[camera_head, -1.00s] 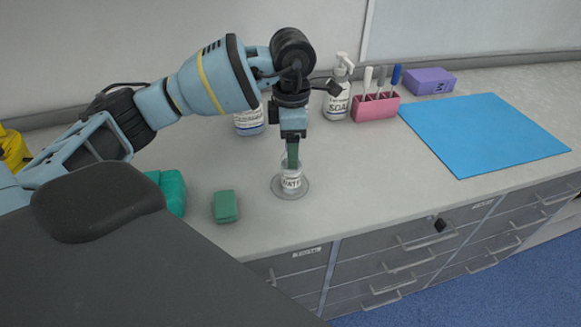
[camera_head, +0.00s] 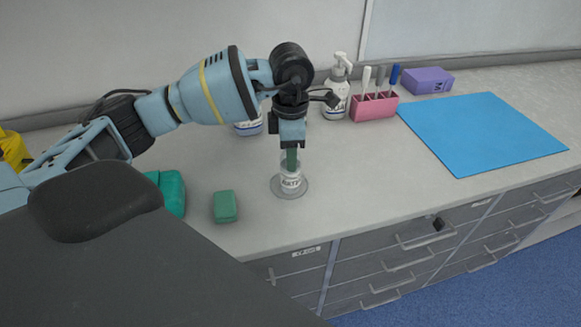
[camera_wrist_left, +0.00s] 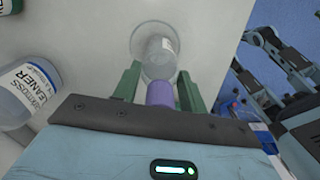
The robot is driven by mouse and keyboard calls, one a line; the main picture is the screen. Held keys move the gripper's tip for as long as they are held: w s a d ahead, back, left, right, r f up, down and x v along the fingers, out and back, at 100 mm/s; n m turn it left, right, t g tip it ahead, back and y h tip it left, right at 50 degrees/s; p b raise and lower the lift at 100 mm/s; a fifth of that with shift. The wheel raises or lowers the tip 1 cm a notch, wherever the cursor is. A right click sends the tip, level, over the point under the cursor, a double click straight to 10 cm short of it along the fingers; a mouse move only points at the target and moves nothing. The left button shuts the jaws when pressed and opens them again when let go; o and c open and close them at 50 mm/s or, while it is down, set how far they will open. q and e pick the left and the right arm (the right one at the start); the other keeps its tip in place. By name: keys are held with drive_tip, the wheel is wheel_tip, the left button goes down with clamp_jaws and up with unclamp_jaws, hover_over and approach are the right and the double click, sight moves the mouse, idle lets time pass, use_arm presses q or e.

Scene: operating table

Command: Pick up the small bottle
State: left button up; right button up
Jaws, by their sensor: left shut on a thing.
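The small bottle (camera_head: 291,182) is clear with a white label and stands upright on a round clear dish (camera_head: 277,188) on the grey counter. My left gripper (camera_head: 291,160) points straight down over it, with green fingers at the bottle's top. In the left wrist view the fingers (camera_wrist_left: 155,92) are on either side of the bottle's purple cap, shut on it. The clear body of the bottle (camera_wrist_left: 161,58) shows beyond the cap, inside the dish's rim (camera_wrist_left: 137,42). The cap is hidden by the fingers in the head view.
A large cleaner bottle (camera_wrist_left: 28,92) stands behind my left wrist. A pump bottle (camera_head: 336,95), a pink holder with pens (camera_head: 374,107) and a purple box (camera_head: 428,81) stand at the back. A blue mat (camera_head: 485,133) lies right. Green blocks (camera_head: 225,207) lie left of the dish.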

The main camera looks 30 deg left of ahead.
use_arm(q)
drive_tip(key=shift+r, duration=0.5)
drive_tip(key=r, duration=0.2)
drive_tip(key=shift+s+d+r, duration=0.3)
drive_tip(key=shift+s, duration=0.05)
drive_tip(key=s+d+r, duration=0.1)
drive_tip(key=s+d, duration=0.8)
drive_tip(key=s, duration=0.3)
drive_tip(key=shift+r, duration=0.2)
